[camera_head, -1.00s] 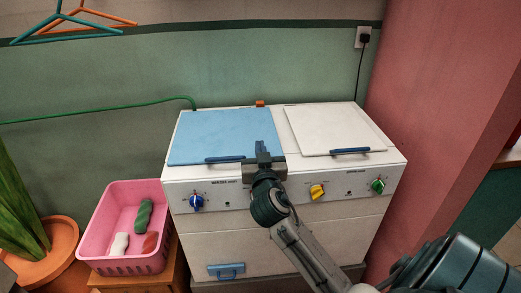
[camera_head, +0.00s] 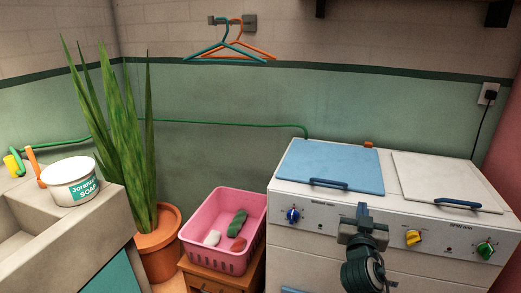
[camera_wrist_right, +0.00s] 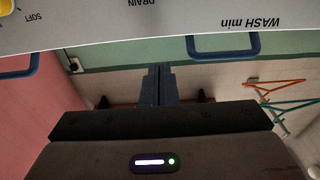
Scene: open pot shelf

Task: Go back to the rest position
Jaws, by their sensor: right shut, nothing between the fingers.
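My right gripper (camera_head: 362,210) is shut and empty. In the head view it is in front of the white washing machine's control panel (camera_head: 330,222), between the blue knob (camera_head: 293,216) and the yellow knob (camera_head: 413,238). In the right wrist view its two fingers (camera_wrist_right: 160,85) are together with nothing between them. The blue lid (camera_head: 330,165) with its dark blue handle lies closed behind the gripper, as does the white lid (camera_head: 445,180). I cannot tell how far the fingers are from the panel. My left gripper is not in view.
A pink basket (camera_head: 223,200) with several small cloths stands on a wooden stool left of the machine. A potted plant (camera_head: 158,245), a sink (camera_head: 90,225) and a soap tub (camera_head: 72,185) are further left. Hangers (camera_head: 230,50) hang on the wall above.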

